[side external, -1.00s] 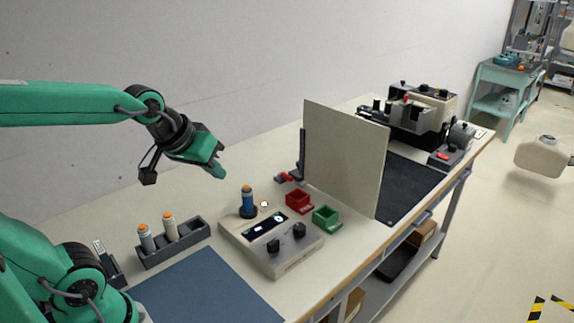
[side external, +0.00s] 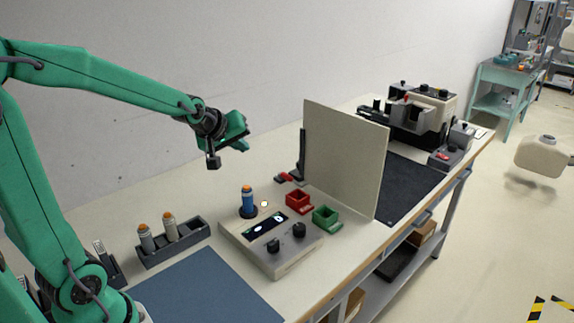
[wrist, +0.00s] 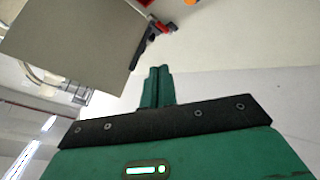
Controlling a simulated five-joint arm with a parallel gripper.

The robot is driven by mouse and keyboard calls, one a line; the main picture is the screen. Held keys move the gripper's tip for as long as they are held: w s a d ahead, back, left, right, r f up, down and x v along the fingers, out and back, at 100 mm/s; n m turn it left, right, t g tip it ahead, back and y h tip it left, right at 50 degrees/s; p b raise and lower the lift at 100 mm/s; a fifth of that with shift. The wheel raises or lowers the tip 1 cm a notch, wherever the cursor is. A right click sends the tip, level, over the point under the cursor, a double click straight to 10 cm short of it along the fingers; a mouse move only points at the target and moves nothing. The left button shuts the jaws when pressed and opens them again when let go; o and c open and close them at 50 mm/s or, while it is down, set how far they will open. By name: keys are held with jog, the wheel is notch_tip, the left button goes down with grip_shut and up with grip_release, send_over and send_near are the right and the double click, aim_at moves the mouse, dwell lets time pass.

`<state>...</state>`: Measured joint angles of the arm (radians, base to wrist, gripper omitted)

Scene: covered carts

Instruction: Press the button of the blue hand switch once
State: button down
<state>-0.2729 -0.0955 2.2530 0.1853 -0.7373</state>
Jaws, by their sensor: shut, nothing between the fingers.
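The blue hand switch (side external: 247,201) is a small upright blue cylinder with an orange button on top. It stands in a dark round holder at the back left corner of a beige control box. My gripper (side external: 241,146) is shut and empty, in the air well above and behind the switch, apart from it. In the wrist view my closed green fingers (wrist: 158,74) point toward the wall and bench. An orange bit (wrist: 192,2) is cut off at the top edge there; I cannot tell whether it is the switch's button.
A tall beige panel (side external: 345,160) stands right of the gripper. A black and red clamp (side external: 290,178) sits at its left edge. Red (side external: 299,203) and green (side external: 327,217) bins stand by the control box (side external: 280,262).

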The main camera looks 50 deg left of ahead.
jog(key=shift+f, duration=0.15)
dwell(0.3)
send_over(244, 191)
jog(key=shift+a+f, duration=0.1)
jog(key=shift+f, duration=4.15)
jog(key=shift+f, duration=0.85)
jog(key=shift+r, duration=0.85)
jog(key=shift+r, duration=2.5)
